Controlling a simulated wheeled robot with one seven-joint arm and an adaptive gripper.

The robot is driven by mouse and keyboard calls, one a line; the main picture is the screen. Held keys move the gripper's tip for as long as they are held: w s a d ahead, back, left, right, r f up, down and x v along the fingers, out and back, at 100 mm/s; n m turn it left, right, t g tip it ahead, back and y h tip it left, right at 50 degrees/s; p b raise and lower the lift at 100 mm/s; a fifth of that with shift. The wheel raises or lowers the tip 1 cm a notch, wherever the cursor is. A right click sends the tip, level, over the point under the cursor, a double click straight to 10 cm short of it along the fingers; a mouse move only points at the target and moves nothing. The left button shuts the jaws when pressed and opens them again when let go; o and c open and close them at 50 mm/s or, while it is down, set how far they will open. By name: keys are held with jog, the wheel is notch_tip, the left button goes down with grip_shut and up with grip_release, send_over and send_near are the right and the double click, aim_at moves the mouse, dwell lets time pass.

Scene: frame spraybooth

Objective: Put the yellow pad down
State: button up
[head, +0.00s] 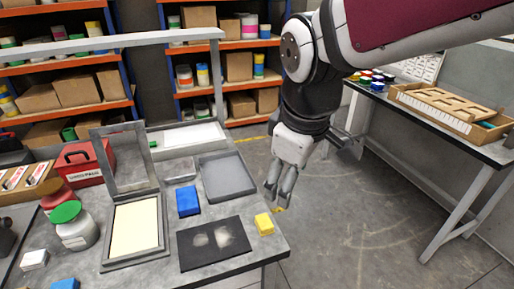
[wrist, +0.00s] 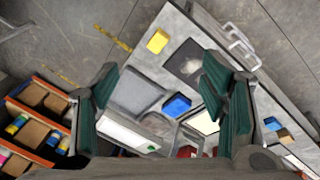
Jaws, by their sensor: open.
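The yellow pad (head: 264,224) lies on the grey table (head: 258,249) near its right edge, just right of a black mat (head: 214,243) with pale smudges. In the wrist view the yellow pad (wrist: 157,41) shows at the top, near the table's edge and beyond the fingertips. My gripper (head: 279,196) hangs pointing down beside the table's right side, above and a little right of the pad in the head picture. It also shows in the wrist view (wrist: 157,82), its green-lined fingers wide apart with nothing between them. The gripper and pad appear apart.
A blue block (head: 188,201), a grey tray (head: 228,178) and a framed cream panel (head: 134,227) share the table. A jar with a green lid (head: 75,226) and a red toolbox (head: 84,163) stand left. Open floor (head: 350,225) separates this table from the right bench (head: 460,139).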

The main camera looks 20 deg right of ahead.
jog(key=s+r+m+t, duration=0.1)
jog(key=s+r+m, duration=0.2)
jog(key=s+m, duration=0.4)
jog(key=shift+s+t+y, duration=0.4)
jog(key=shift+s, duration=0.15)
jog(key=shift+o, duration=0.3)
